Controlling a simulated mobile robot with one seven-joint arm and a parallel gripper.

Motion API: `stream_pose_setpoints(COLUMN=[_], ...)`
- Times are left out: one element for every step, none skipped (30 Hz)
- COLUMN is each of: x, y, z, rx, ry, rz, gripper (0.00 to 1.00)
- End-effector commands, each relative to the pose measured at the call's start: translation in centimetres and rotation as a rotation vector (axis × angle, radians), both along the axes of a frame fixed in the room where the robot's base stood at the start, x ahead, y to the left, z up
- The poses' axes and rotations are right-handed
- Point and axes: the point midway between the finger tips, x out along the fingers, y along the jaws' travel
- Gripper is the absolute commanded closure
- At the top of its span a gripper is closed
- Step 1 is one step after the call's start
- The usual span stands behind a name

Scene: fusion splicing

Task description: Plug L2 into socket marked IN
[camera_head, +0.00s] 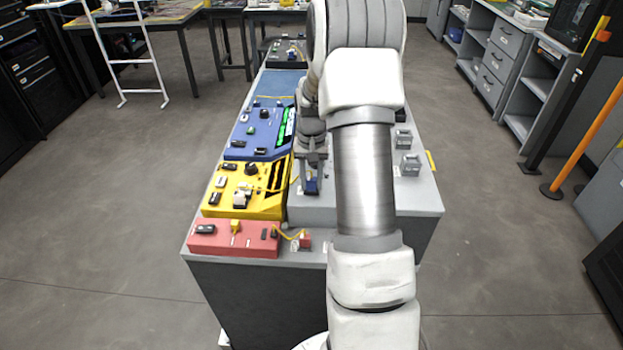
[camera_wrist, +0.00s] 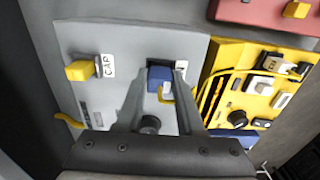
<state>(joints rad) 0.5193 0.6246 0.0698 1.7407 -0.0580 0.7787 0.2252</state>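In the wrist view a blue plug (camera_wrist: 159,76) with a pale front part sits between the fingertips of my gripper (camera_wrist: 163,82), which appears shut on it. The plug is in front of a dark opening in a grey panel (camera_wrist: 85,38); I cannot tell whether it is inside. A label right of it is partly covered by a finger, so I cannot read it. In the head view my gripper (camera_head: 312,176) is low over the grey bench top, with the blue plug (camera_head: 312,187) at its tips. I cannot read an L2 mark.
A yellow plug (camera_wrist: 82,70) sits by a label reading CAP. A yellow device (camera_head: 243,188), a red device (camera_head: 240,239) and a blue device (camera_head: 260,130) line the bench's left side. Grey blocks (camera_head: 410,165) stand right of my arm. A yellow cable (camera_wrist: 208,95) runs near the right finger.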

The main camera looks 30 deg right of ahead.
Motion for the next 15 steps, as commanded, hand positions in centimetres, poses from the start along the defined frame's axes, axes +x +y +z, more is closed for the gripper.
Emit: stream_pose_setpoints(x=[0.00, 0.00, 0.01, 0.01, 0.01, 0.01, 0.01, 0.01, 0.01, 0.01, 0.01, 0.01, 0.01, 0.02, 0.04], y=[0.00, 0.00, -0.01, -0.01, -0.01, -0.01, -0.01, -0.01, -0.01, -0.01, -0.01, -0.01, -0.01, -0.01, -0.02], z=[0.02, 0.03, 0.03, 0.03, 0.03, 0.03, 0.04, 0.04, 0.04, 0.04, 0.04, 0.05, 0.09, 0.18, 0.40], rx=[0.000, 0.000, 0.000, 0.000, 0.000, 0.000, 0.000, 0.000, 0.000, 0.000, 0.000, 0.000, -0.001, -0.001, -0.001], ry=[0.000, 0.000, 0.000, 0.000, 0.000, 0.000, 0.000, 0.000, 0.000, 0.000, 0.000, 0.000, -0.001, -0.001, -0.002], rz=[0.000, 0.000, 0.000, 0.000, 0.000, 0.000, 0.000, 0.000, 0.000, 0.000, 0.000, 0.000, 0.000, 0.000, 0.000], gripper=[0.52, 0.47, 0.39, 0.34, 0.31, 0.31, 0.31, 0.31, 0.31, 0.31, 0.31, 0.31, 0.31, 0.31, 0.31])
